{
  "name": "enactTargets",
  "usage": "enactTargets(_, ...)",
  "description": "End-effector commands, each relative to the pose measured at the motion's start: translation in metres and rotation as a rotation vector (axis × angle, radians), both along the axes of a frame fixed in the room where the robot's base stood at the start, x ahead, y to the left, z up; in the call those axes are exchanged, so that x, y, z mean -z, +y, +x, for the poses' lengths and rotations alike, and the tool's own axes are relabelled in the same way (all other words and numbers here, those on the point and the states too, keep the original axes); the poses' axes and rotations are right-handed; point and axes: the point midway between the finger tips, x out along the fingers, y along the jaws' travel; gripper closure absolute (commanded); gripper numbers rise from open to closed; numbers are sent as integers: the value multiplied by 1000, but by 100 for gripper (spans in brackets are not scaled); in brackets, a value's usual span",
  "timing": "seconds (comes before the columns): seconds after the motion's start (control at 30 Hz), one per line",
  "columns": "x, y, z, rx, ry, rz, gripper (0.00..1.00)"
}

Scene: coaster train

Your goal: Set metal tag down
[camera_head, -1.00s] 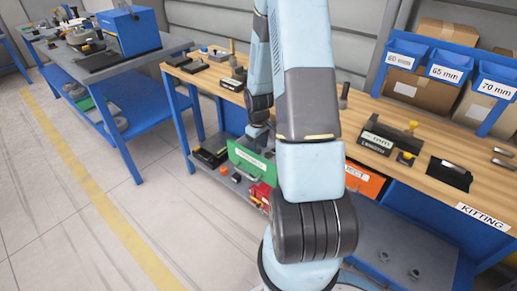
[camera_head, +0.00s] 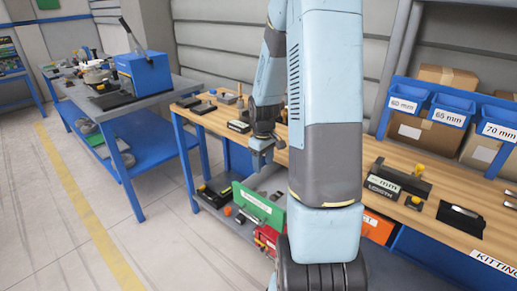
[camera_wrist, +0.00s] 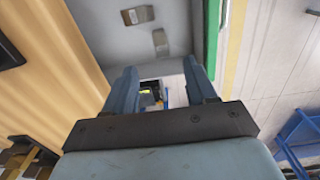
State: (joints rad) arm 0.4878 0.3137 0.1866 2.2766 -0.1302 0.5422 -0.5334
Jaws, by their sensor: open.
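In the head view I cannot make out a tag near the gripper.
The wooden bench (camera_head: 382,150) holds a dark length gauge block (camera_head: 396,180) and a black holder (camera_head: 460,218). Blue labelled bins (camera_head: 450,106) stand behind. A blue table (camera_head: 160,85) stands left, with open floor in front.

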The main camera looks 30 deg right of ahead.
Motion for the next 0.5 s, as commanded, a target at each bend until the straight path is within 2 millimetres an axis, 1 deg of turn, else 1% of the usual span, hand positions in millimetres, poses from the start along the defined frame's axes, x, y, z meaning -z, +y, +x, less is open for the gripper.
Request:
enactTargets(0.03,-14,5,-1,5,-15,-12,44)
enactTargets(0.2,-63,25,-11,46,-68,-44,44)
enactTargets(0.27,-80,33,-17,60,-86,-52,44)
enactTargets(0.3,-91,38,-21,70,-101,-58,44)
enactTargets(0.5,-142,64,-45,122,-173,-70,44)
